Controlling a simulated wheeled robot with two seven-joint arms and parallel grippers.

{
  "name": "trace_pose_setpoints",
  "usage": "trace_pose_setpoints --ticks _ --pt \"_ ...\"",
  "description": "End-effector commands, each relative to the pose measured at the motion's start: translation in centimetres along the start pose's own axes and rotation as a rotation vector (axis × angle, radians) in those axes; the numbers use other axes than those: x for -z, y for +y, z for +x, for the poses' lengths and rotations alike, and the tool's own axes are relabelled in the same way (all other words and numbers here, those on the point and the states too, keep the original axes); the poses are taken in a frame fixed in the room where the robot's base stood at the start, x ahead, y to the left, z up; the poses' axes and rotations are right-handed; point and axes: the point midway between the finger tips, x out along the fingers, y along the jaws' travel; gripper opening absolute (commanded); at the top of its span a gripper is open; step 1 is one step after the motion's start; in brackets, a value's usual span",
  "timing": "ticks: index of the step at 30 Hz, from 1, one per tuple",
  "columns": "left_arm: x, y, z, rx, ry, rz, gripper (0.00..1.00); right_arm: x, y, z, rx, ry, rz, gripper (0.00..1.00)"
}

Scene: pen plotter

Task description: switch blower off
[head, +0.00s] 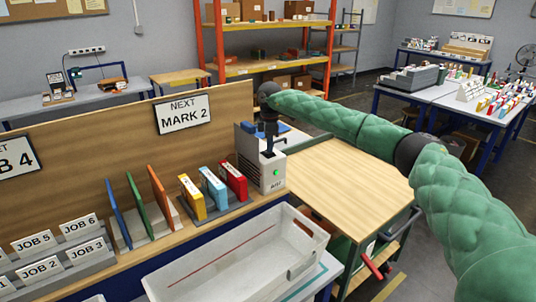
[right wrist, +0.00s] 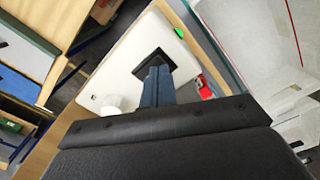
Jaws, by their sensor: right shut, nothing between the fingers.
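The blower appears to be the pale grey-white box (head: 262,172) at the right end of the wooden shelf in the head view. A green light (head: 276,172) and a small label, too small to read surely, are on its front. My right gripper (head: 268,151) is shut and empty, pointing down over the top of the box. In the right wrist view the closed fingers (right wrist: 155,82) are over the white casing (right wrist: 125,75), with a green spot (right wrist: 179,32) near its edge. Whether they touch it cannot be told. The switch is not clearly seen. My left gripper is out of view.
Yellow, blue and red binders (head: 212,188) stand just left of the box. A white bin (head: 240,258) lies in front of the shelf. A wooden-topped cart (head: 340,180) stands to the right. A wooden back panel (head: 110,108) rises behind the shelf.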

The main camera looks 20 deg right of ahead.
Motion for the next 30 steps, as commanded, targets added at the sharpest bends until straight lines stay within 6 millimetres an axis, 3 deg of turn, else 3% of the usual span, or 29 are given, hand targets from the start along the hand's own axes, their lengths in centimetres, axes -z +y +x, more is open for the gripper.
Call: trace_pose_setpoints --ticks 21,30 --pt "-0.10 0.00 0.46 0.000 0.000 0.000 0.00 0.00 0.00 0.92 0.000 0.000 0.000 0.00" --pt "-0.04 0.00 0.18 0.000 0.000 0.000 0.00 0.01 0.02 0.06 -0.001 0.000 0.000 0.00"
